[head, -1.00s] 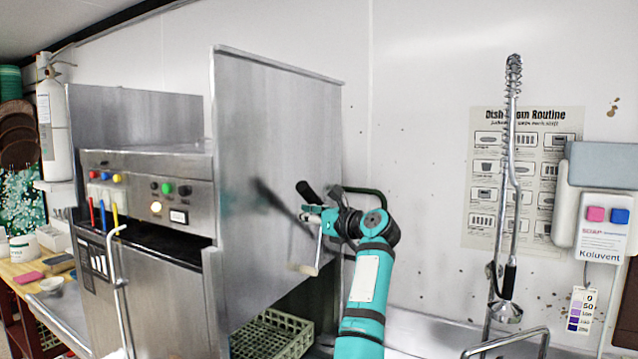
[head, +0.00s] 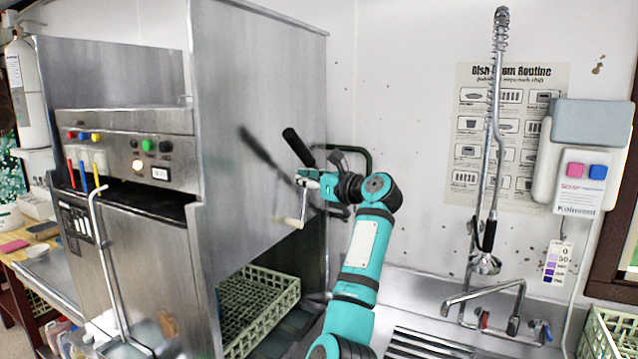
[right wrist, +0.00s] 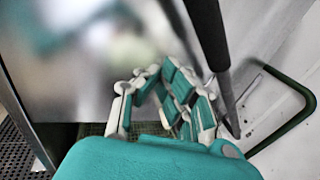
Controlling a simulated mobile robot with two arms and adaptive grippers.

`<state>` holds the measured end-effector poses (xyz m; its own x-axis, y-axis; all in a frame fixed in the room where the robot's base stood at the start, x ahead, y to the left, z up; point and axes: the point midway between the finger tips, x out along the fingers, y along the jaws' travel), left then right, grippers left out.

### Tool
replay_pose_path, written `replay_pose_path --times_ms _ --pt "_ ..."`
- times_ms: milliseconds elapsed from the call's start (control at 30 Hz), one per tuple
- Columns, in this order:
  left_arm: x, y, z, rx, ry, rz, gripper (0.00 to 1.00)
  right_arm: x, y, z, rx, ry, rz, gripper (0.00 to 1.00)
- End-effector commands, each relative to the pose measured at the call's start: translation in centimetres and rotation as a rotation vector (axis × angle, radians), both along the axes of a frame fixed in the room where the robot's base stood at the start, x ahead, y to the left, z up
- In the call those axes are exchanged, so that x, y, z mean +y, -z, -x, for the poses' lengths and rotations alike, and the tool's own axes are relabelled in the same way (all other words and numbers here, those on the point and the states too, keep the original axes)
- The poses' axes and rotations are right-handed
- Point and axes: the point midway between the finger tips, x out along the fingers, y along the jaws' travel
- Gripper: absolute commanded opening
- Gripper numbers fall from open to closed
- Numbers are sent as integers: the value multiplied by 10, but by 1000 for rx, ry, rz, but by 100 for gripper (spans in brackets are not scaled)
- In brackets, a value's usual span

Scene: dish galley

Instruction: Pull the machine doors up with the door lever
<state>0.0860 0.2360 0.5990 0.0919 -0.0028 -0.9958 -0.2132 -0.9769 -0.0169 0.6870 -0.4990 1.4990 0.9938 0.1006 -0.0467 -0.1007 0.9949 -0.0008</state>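The dish machine (head: 255,110) stands at left, a tall steel box with a large flat side panel. The door lever's black grip (head: 298,147) sticks up and left in front of that panel. My right gripper (head: 305,180) is at the lower end of the black grip. In the right wrist view its teal and white fingers (right wrist: 160,90) curl toward each other, and the dark lever rod (right wrist: 212,45) passes close on their right. My left gripper is out of view.
A dark green pipe (head: 365,160) bends out of the wall behind my right arm. A green rack (head: 262,300) sits below the panel. At right are a spray hose (head: 492,130), a tap (head: 490,292) and a soap dispenser (head: 580,180).

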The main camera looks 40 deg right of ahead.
Motion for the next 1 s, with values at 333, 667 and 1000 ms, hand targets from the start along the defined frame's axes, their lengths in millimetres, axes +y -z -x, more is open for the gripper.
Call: replay_pose_path --times_ms 333,667,1000 --pt "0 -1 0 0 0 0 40 -4 -2 42 1 1 0 0" --pt "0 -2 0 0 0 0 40 -6 -2 61 1 0 -1 0" --pt "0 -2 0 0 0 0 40 -6 -2 61 1 0 -1 0"
